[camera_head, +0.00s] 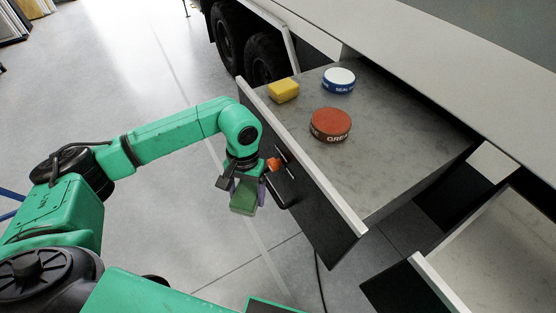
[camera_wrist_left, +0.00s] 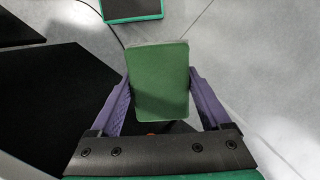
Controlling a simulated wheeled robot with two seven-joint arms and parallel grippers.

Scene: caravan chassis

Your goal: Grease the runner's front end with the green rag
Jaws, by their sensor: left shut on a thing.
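My left gripper (camera_head: 246,187) is shut on the green rag (camera_head: 242,199), a flat block-like piece, in front of the open drawer's dark front panel. In the left wrist view the rag (camera_wrist_left: 158,80) sits between the two purple fingers. A red-topped tin (camera_head: 330,125) with lettering starting "GREA" stands in the open drawer (camera_head: 400,145), its lid side up. I cannot pick out the runner for certain; the drawer's sides and underside are mostly hidden. My right gripper is not in view.
A yellow block (camera_head: 283,91) and a blue-and-white tin (camera_head: 339,80) marked "SEAL" also stand in the drawer. A second drawer (camera_head: 500,255) is at lower right. The floor at left is clear.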

